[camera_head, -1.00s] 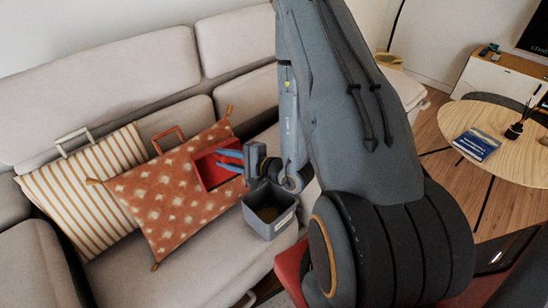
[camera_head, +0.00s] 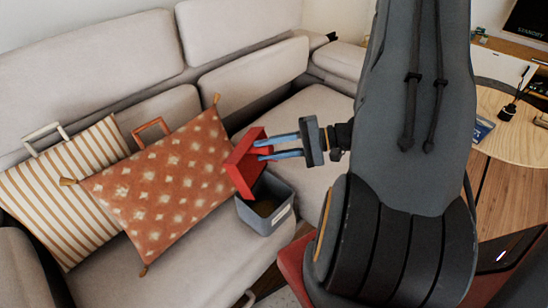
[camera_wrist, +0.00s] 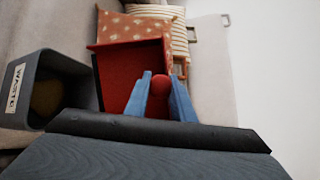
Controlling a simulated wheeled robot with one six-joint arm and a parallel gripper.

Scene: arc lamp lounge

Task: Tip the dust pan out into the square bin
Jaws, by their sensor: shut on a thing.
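My gripper (camera_head: 265,149) is shut on the handle of the red dust pan (camera_head: 243,168). The pan is steeply tilted, and its lower edge is at the rim of the square grey bin (camera_head: 262,222), partly covering the opening as seen in the head view. The bin stands upright on the sofa seat, with something brownish at its bottom. In the wrist view the red pan (camera_wrist: 130,70) lies ahead of the blue fingers (camera_wrist: 160,88), with a round red handle end between them. The bin (camera_wrist: 75,68), with a "WASTE" label, is to its left. I cannot tell whether anything remains in the pan.
An orange patterned cushion (camera_head: 165,180) lies just left of the bin, with a striped cushion (camera_head: 70,190) beyond it. An orange handle (camera_head: 150,130) and a pale handle (camera_head: 45,138) show behind them. A round wooden table (camera_head: 505,135) stands at the right.

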